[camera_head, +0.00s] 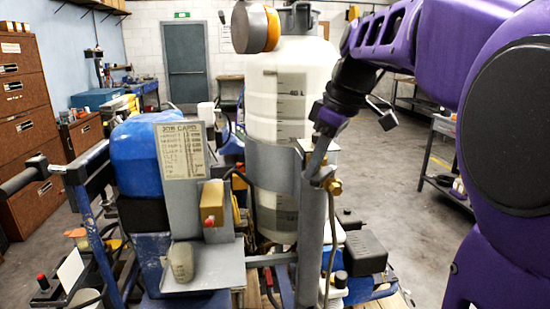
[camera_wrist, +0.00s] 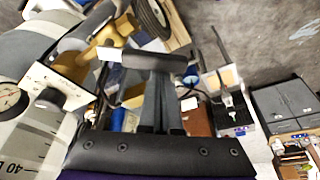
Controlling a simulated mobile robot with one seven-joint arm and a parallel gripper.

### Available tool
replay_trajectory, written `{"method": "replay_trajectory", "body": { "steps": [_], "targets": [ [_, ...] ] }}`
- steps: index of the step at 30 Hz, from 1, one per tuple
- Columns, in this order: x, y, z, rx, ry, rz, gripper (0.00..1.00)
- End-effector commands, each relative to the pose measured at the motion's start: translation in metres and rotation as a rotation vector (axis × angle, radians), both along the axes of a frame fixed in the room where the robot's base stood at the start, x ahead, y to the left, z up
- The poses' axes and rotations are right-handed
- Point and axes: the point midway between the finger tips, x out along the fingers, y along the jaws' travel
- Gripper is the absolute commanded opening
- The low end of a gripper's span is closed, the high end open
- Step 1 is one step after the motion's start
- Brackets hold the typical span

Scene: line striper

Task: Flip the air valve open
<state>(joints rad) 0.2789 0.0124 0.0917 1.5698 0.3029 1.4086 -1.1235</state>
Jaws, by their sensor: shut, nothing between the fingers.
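A brass valve fitting (camera_head: 333,186) is on the upright grey post beside the large white tank (camera_head: 290,90) in the head view. A brass fitting (camera_wrist: 108,32) also shows at the upper left in the wrist view. I cannot make out the valve's lever or whether it is turned. My gripper (camera_head: 318,150) points down close to the top of the post, above the brass fitting. In the wrist view its dark fingers (camera_wrist: 157,66) are together and empty, to the right of and below the brass. Whether they touch anything is unclear.
A white plate with a black knob (camera_wrist: 48,98) and a gauge (camera_wrist: 8,98) are at the left in the wrist view. The striper's blue engine cover (camera_head: 137,155) and handlebar (camera_head: 25,178) stand left. Concrete floor (camera_head: 400,180) is open to the right.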

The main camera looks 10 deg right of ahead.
Motion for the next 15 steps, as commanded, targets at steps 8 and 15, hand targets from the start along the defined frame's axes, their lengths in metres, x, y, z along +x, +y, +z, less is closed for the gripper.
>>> {"method": "replay_trajectory", "body": {
  "steps": [8, 15],
  "targets": [
    [-0.012, -0.014, 0.001, 0.000, 0.003, 0.257, 0.00],
    [-0.020, -0.025, 0.001, 0.000, 0.002, 0.448, 0.00]
  ]
}}
